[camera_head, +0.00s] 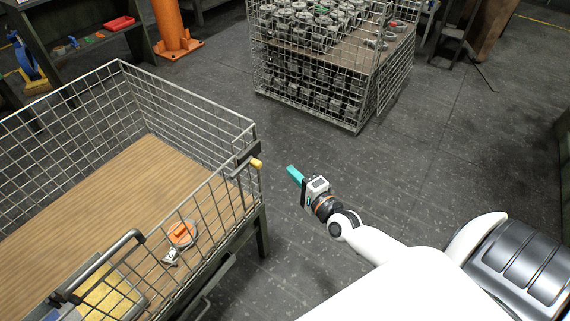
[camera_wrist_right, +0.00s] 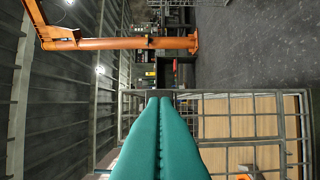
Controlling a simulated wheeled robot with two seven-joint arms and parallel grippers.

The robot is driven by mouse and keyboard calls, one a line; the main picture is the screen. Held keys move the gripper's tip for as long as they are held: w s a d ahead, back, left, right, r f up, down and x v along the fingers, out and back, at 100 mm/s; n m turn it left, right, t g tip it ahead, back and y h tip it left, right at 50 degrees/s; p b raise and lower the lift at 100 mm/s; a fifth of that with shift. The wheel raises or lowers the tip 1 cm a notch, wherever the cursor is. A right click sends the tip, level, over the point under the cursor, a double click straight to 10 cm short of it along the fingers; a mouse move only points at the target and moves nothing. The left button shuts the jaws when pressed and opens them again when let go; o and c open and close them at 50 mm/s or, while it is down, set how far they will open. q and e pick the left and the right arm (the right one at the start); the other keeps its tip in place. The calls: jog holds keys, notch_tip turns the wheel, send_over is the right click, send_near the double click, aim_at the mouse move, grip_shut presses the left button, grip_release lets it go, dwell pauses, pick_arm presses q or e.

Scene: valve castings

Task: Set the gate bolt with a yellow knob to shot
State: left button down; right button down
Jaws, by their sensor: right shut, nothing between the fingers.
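The gate bolt's yellow knob (camera_head: 256,163) shows in the head view at the near right corner of a wire-sided cart (camera_head: 190,97). The bolt's dark bar (camera_head: 243,160) runs along the cage beside the knob; whether it is shot or drawn I cannot tell. My right gripper (camera_head: 292,173) is to the right of the knob, apart from it, with its teal fingers pointing toward the cart. In the right wrist view the teal fingers (camera_wrist_right: 160,140) are pressed together with nothing between them. The knob is not clearly seen in that view. My left gripper is not in view.
The cart has a wooden floor (camera_head: 130,190) with an orange-and-grey valve part (camera_head: 181,234) on it. A wire cage (camera_head: 312,85) full of castings stands at the back. An orange post (camera_head: 172,25) stands back left. The floor between cart and cage is clear.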

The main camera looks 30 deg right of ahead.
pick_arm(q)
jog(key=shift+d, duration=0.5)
pick_arm(e)
jog(key=shift+s, duration=1)
